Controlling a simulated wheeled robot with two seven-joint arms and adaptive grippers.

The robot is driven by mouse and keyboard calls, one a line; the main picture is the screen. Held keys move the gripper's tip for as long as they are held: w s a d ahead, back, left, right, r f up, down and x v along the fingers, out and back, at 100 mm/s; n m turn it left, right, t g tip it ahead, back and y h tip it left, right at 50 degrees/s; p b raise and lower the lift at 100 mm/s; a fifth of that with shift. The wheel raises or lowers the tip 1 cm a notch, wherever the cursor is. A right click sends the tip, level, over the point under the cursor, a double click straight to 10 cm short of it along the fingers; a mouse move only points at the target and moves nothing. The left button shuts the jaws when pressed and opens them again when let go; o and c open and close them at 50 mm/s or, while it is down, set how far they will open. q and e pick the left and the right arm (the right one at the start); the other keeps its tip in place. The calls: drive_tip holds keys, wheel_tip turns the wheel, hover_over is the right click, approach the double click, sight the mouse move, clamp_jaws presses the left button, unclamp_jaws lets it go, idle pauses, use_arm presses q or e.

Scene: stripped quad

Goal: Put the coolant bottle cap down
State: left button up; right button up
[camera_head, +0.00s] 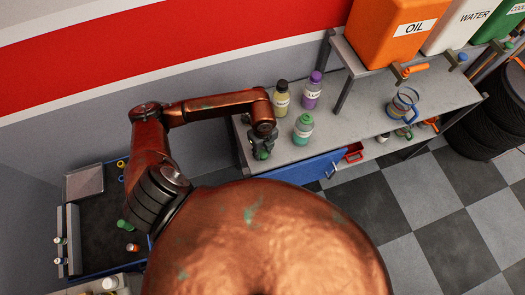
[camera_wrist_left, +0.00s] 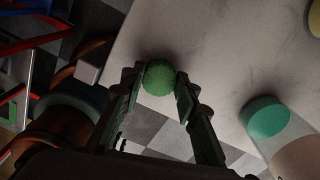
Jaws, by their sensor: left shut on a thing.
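My left gripper (camera_head: 262,152) is at the left end of the grey workbench (camera_head: 340,137), near its front edge. It is shut on a small green cap (camera_head: 262,155). In the left wrist view, the round cap (camera_wrist_left: 159,77) sits between the two fingertips, over the bench edge with checkered floor beyond. I cannot tell whether the cap touches the bench top. My right gripper is not in view.
A yellow bottle with a dark cap (camera_head: 281,98) and a purple bottle (camera_head: 313,90) stand behind the green one. A raised shelf holds an orange OIL container (camera_head: 392,30) and a white WATER container (camera_head: 458,24).

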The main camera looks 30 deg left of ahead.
sight(263, 153)
use_arm(q)
drive_tip(key=o, duration=0.8)
drive_tip(key=shift+f, duration=0.1)
drive_tip(key=shift+r, duration=6.2)
